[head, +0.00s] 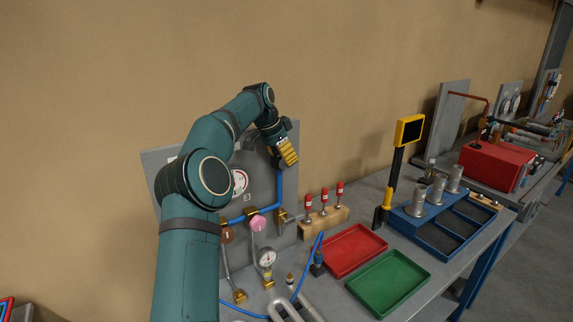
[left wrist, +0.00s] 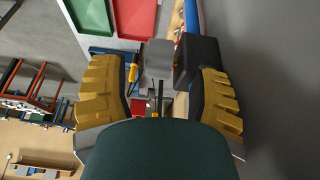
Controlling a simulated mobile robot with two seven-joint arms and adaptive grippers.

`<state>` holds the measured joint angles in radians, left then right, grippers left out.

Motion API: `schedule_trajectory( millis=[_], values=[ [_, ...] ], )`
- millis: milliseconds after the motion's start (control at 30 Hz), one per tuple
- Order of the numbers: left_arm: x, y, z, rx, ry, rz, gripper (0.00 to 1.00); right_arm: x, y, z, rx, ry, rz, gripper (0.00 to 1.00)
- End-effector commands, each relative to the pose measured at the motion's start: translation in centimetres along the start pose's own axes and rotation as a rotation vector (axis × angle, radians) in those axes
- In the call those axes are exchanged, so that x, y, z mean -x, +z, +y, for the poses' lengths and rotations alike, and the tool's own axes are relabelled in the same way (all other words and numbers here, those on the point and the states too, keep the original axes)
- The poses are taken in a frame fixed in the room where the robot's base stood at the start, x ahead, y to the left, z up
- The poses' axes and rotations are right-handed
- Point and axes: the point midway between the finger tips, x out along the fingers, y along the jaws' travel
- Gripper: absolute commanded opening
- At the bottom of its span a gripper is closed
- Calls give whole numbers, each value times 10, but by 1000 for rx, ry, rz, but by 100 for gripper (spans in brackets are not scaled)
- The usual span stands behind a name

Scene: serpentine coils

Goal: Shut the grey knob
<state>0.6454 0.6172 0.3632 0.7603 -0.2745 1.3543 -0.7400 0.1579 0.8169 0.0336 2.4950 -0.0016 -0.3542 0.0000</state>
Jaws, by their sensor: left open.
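The grey knob (left wrist: 158,58) shows in the left wrist view as a grey block beside a black valve body (left wrist: 196,62). It lies between the two yellow fingers of my left gripper (left wrist: 157,78), with gaps on both sides. I cannot tell how far it is turned. In the head view my left gripper (head: 287,153) is at the upper end of the blue pipe (head: 280,186), in front of the grey panel (head: 290,132), and hides the knob. The left fingers are open. My right gripper is not in view.
Below are a pink knob (head: 258,223), a brown knob (head: 228,235) and a gauge (head: 267,257). Red-topped pieces (head: 324,198) stand in a wooden block. A red tray (head: 352,250), a green tray (head: 390,283) and a blue rack (head: 440,222) are to the right.

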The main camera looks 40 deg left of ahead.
Motion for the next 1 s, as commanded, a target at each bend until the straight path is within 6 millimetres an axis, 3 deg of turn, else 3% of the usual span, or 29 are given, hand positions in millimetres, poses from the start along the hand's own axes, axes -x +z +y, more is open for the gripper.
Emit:
schedule_trajectory(
  millis=[233,633,800,1000],
  values=[
    [-28,0,0,-1,1,0,62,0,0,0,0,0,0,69],
    [-33,0,0,0,0,1,60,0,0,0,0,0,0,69],
    [-33,0,0,0,0,1,1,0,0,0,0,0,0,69],
    [-34,0,0,0,1,0,0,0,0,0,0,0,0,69]
  ],
)
